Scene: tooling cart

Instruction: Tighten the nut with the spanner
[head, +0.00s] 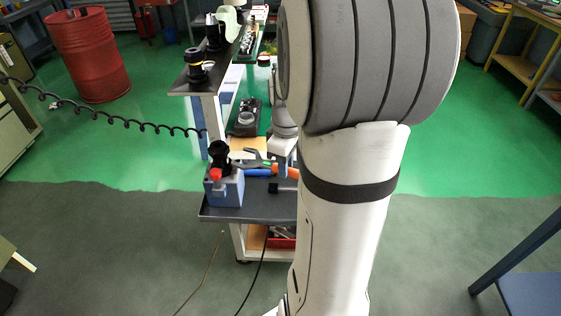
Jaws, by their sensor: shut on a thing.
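My gripper (283,168) is small and mostly hidden behind my own large grey and white arm in the head view. It points down over the lower dark shelf of the tooling cart (225,213). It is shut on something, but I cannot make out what. I cannot pick out the nut or the spanner for certain. A grey and black fixture (246,120) stands on the cart behind and left of my gripper.
A blue block with a black and red top (224,186) stands at the shelf's front left. Tools with blue and orange handles (258,172) lie beside it. Black tool holders (195,68) stand on the upper shelf. A red drum (88,55) is back left.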

